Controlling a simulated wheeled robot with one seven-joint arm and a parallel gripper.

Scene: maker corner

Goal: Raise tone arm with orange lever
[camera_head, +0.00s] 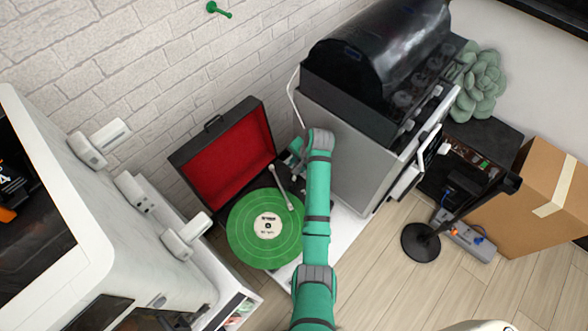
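An open record player (228,158) with a black case and red-lined lid stands against the brick wall. A green record (245,237) with a pale label lies on it. The light grey tone arm (281,184) runs along the upper right side, its head end over or on the record; I cannot tell if it touches. No orange lever can be made out; my green arm covers the player's right side. My gripper (292,160) is small and partly hidden at the arm's end, above the player's back right corner. Its fingers are too unclear to judge.
A grey cabinet-like machine (345,150) with a black rounded top stands close on the right. A white machine (110,215) stands on the left. A black round-based stand (420,242) and a cardboard box (535,215) are farther right. Wooden floor is open at lower right.

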